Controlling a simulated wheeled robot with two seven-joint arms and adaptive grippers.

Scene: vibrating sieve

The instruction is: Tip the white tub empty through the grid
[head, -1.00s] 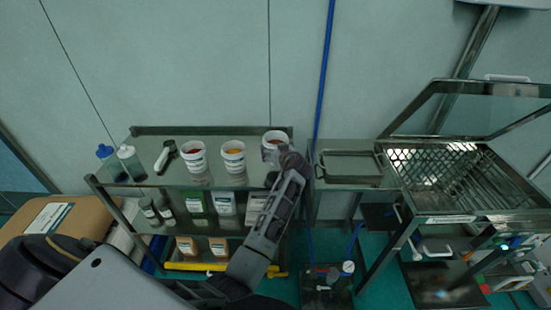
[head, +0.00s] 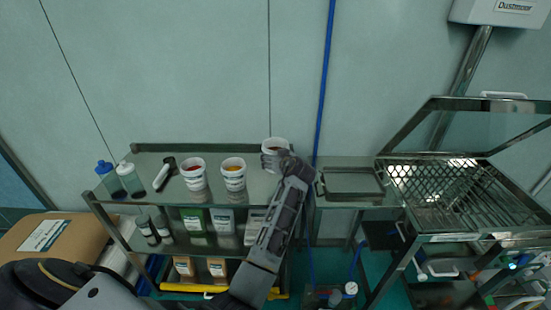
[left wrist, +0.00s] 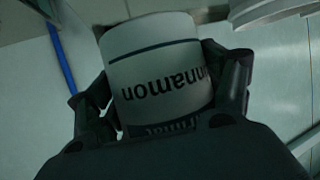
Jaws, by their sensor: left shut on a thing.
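A white tub (head: 275,143) is in the jaws of my left gripper (head: 284,161), at the right end of the rack's top shelf. It looks upright and slightly raised above the shelf. In the left wrist view the tub (left wrist: 155,65) fills the middle, its label reading cinnamon, with a finger pressed on each side. Its contents are barely visible in the head view. The grid (head: 430,180) is a metal mesh in the sieve's open frame at the right, well apart from the tub. My right gripper is not in view.
A metal tray (head: 352,184) lies between rack and sieve. The sieve's raised lid (head: 480,130) stands behind the grid. A blue hose (head: 325,85) hangs behind.

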